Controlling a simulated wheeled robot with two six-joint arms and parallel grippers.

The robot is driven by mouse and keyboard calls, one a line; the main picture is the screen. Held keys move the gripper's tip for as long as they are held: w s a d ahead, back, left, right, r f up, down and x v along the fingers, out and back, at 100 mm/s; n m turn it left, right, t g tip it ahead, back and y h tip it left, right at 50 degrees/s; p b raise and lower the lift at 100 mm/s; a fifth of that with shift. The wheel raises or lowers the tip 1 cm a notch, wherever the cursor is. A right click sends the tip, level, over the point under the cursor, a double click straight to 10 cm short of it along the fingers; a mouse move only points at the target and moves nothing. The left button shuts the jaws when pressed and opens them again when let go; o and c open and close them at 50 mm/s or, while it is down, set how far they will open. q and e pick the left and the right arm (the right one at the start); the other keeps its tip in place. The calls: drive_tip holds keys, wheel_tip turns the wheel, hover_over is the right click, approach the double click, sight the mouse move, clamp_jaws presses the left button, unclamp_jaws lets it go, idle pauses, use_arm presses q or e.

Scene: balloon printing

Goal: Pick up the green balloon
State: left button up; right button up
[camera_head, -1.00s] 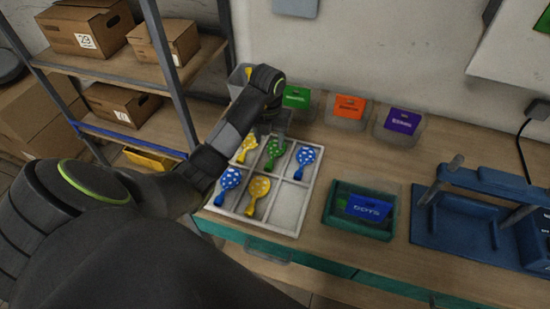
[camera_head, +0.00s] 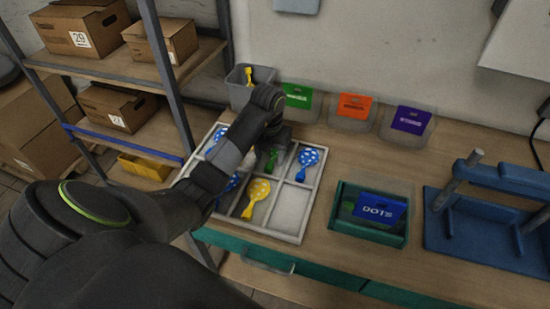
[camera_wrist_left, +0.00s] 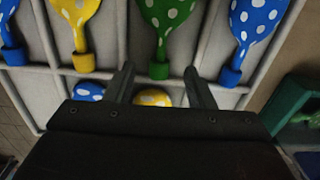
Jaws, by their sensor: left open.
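The green balloon with white dots (camera_wrist_left: 168,18) lies in a compartment of the white divided tray (camera_head: 288,238). In the head view only parts of the green balloon (camera_head: 272,161) show beside my arm. My left gripper (camera_wrist_left: 160,82) is open and empty, its two fingers apart just below the balloon's green neck in the wrist view. In the head view my left gripper (camera_head: 277,145) hangs over that compartment, its fingertips mostly hidden. A blue dotted balloon (camera_head: 308,160) lies to the right of the green one. My right gripper does not show.
Yellow (camera_head: 257,192) and blue (camera_wrist_left: 255,25) balloons lie in neighbouring compartments. A grey bin (camera_head: 240,92) and several labelled bins stand behind the tray. A green DOTS box (camera_head: 368,230) and a blue stand (camera_head: 480,235) are to the right. A shelf (camera_head: 100,68) stands at the left.

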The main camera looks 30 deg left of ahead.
sight(270, 163)
use_arm(q)
drive_tip(key=shift+w+f+b, duration=0.1)
drive_tip(key=shift+f+b, duration=0.3)
drive_tip(key=shift+f, duration=0.35)
drive_tip(key=shift+f+p, duration=0.6)
drive_tip(key=shift+f, duration=0.15)
drive_tip(key=c, duration=0.9)
drive_tip(key=shift+o, duration=0.2)
